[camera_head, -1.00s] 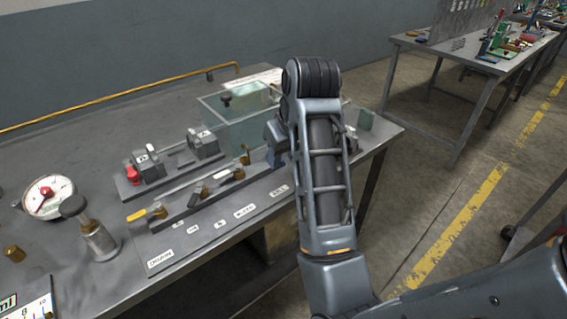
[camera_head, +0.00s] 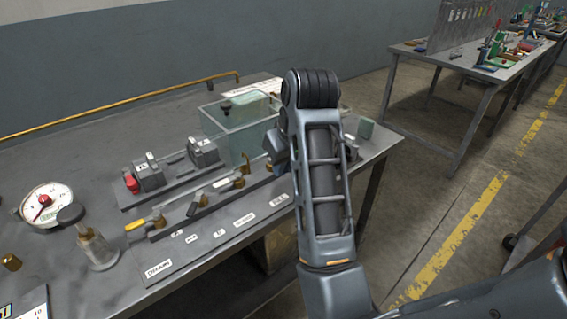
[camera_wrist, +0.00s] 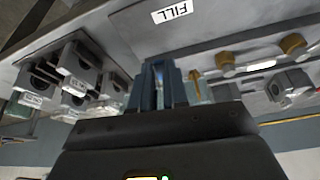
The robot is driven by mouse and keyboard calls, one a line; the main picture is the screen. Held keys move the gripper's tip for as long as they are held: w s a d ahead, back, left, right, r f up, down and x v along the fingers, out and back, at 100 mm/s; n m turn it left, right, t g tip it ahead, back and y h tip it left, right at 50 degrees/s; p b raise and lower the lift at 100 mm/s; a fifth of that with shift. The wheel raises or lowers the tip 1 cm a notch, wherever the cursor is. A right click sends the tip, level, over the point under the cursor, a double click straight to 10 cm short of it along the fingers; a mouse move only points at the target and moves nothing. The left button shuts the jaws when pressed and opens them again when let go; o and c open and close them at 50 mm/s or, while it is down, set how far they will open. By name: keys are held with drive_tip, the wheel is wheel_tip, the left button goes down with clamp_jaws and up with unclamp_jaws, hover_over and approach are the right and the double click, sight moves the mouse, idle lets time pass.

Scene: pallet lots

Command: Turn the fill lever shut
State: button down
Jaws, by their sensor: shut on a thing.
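My gripper (camera_wrist: 159,78) shows in the wrist view with its blue fingers close together below the FILL label (camera_wrist: 170,12). It is shut on the fill lever, which is mostly hidden between and behind the fingers, so its angle cannot be told. In the head view my arm covers most of the lever's place. The FILL label (camera_head: 279,200) shows there at the right end of the label strip, just left of my arm.
Other valves with brass fittings, one with a yellow handle (camera_head: 135,224), stand in a row to the left. Behind them is a clear tank (camera_head: 240,128). A dial gauge (camera_head: 45,203) lies at far left. In the wrist view, grey labelled blocks (camera_wrist: 78,62) are close on the left.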

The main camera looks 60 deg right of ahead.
drive_tip(key=shift+w+a+m+g+h+p, duration=0.2)
drive_tip(key=shift+a+m+p, duration=0.1)
drive_tip(key=shift+m, duration=0.3)
drive_tip(key=shift+w+a+m+g+h+p, duration=0.1)
drive_tip(key=shift+a+m+g+h+p, duration=0.15)
drive_tip(key=shift+m, duration=0.35)
drive_tip(key=m, duration=0.1)
drive_tip(key=w+a+m+p, duration=0.1)
drive_tip(key=shift+r+m+g+h, duration=0.1)
drive_tip(key=shift+m+g+h, duration=0.15)
drive_tip(key=shift+m, duration=0.15)
drive_tip(key=w+m+p, duration=0.1)
drive_tip(key=m, duration=0.1)
drive_tip(key=w+a+m+g+p, duration=0.1)
drive_tip(key=m, duration=0.1)
drive_tip(key=shift+m+g+h, duration=0.3)
drive_tip(key=shift+h, duration=0.1)
drive_tip(key=w+m, duration=0.1)
drive_tip(key=m+g, duration=0.1)
drive_tip(key=m, duration=0.1)
drive_tip(key=shift+w+a, duration=0.1)
drive_tip(key=shift+w, duration=0.3)
drive_tip(key=shift+w+m+g+p, duration=0.3)
drive_tip(key=shift+w+m+g, duration=0.05)
drive_tip(key=shift+m, duration=0.5)
drive_tip(key=shift+w+m+g+p, duration=0.25)
drive_tip(key=shift+w+m+g, duration=0.1)
drive_tip(key=shift+m, duration=0.5)
drive_tip(key=c, duration=1.1)
unclamp_jaws()
